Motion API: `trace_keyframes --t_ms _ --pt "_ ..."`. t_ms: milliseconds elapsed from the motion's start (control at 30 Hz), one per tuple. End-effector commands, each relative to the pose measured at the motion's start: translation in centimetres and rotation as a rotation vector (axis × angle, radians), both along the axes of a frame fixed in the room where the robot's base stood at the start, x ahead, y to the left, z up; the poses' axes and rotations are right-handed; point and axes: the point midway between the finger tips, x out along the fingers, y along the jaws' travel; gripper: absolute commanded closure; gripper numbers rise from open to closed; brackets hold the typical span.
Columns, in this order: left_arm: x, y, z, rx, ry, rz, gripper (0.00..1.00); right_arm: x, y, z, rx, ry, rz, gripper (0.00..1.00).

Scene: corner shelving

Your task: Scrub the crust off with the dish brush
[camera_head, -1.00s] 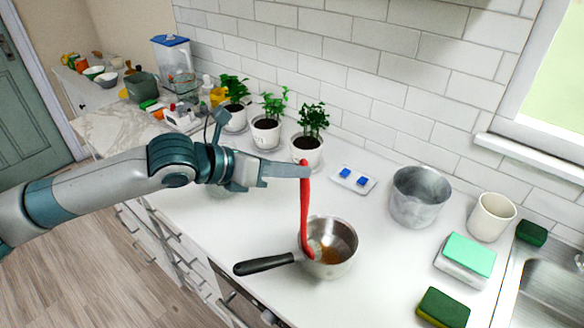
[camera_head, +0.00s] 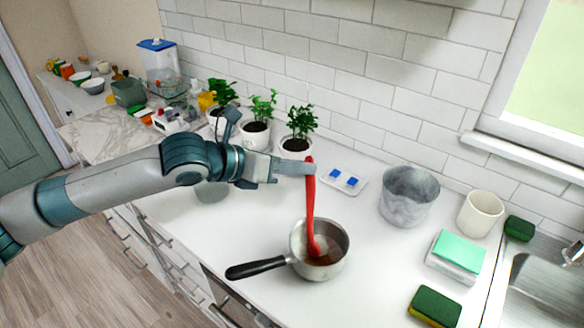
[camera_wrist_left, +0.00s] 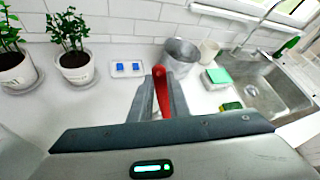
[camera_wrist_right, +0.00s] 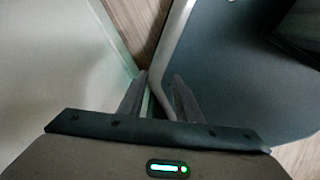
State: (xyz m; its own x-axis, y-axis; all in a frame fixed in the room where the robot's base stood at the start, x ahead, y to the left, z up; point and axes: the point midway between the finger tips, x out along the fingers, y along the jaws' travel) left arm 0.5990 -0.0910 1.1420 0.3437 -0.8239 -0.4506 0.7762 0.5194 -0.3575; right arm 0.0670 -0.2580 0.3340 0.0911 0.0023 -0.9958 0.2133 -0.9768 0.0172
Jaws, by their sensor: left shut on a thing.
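My left gripper (camera_head: 308,168) is shut on the top end of the red dish brush (camera_head: 310,205). The brush hangs down nearly upright, its lower end inside the small steel saucepan (camera_head: 335,262). A brown crust (camera_head: 325,259) shows on the pan's bottom by the brush head; whether the head touches it I cannot tell. The pan's black handle (camera_head: 255,269) points left. In the left wrist view the brush's red top (camera_wrist_left: 159,85) sits between the fingers, and the pan is hidden. My right gripper (camera_wrist_right: 160,80) shows only in its own wrist view, fingers apart and empty.
Potted plants (camera_head: 296,146) line the wall behind. Counter left of the pan is clear.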

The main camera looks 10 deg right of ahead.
Motion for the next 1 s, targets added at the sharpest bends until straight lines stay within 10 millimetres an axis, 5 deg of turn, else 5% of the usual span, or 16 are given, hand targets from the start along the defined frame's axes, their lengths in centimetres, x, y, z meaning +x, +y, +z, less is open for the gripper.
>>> trace_keyframes --t_ms 433,1000 --pt "0.1 -0.3 0.0 -0.001 -0.001 0.000 1.00 0.0 0.1 0.0 0.001 0.000 0.000 0.69" --pt "1.3 -3.4 -0.1 0.001 0.000 0.001 1.00 0.0 0.3 0.2 0.003 0.000 -0.001 0.69"
